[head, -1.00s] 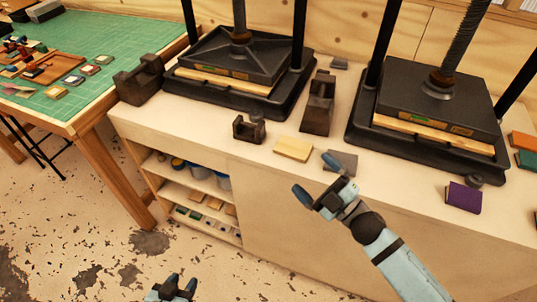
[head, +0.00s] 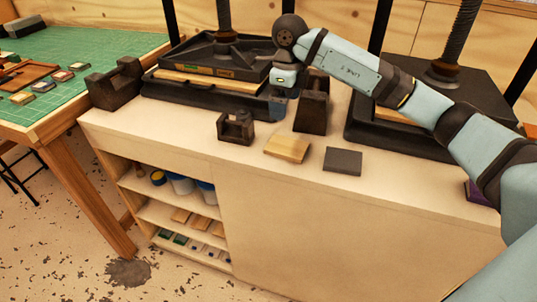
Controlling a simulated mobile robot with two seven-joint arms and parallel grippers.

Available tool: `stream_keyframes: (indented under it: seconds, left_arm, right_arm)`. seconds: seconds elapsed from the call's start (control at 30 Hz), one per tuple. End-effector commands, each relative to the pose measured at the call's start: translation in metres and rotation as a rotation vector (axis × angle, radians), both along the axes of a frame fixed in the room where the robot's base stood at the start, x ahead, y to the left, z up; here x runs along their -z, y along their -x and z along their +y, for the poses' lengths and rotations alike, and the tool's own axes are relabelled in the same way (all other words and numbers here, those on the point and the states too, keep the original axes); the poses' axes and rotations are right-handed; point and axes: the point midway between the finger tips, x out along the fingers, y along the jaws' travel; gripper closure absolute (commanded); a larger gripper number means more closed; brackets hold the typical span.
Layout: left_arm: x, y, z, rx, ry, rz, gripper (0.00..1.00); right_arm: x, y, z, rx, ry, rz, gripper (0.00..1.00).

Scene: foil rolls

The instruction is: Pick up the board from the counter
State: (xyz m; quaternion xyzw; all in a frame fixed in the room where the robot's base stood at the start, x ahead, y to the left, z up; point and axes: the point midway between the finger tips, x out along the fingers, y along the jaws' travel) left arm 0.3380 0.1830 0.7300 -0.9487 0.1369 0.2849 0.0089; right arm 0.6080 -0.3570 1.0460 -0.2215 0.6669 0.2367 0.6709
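A light wooden board (head: 287,149) lies flat on the counter (head: 240,172), near its front edge. A dark grey flat piece (head: 342,160) lies to its right, apart from it. My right gripper (head: 278,108) points down beside the left press, behind and above the wooden board and apart from it. Its fingertips are seen edge-on against the dark press, so their opening is unclear. My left gripper is out of view.
The left press (head: 215,103) and the right press (head: 390,130) stand on the counter. Dark metal blocks (head: 236,128) (head: 312,105) stand close to the board. A green-topped table (head: 75,85) is at left. The counter's front strip is mostly clear.

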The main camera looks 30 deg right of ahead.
Motion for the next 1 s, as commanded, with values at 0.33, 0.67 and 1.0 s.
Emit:
stream_keyframes:
  seconds: [0.33,0.67,1.0]
  left_arm:
    - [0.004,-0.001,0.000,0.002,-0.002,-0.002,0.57]
    - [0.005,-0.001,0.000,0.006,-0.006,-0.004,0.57]
    - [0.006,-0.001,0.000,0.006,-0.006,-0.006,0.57]
  right_arm:
    - [0.053,0.000,-0.006,0.008,0.025,0.002,0.00]
    - [0.084,0.000,-0.005,0.007,0.022,-0.001,0.00]
    - [0.127,0.005,-0.005,0.007,0.023,0.000,0.00]
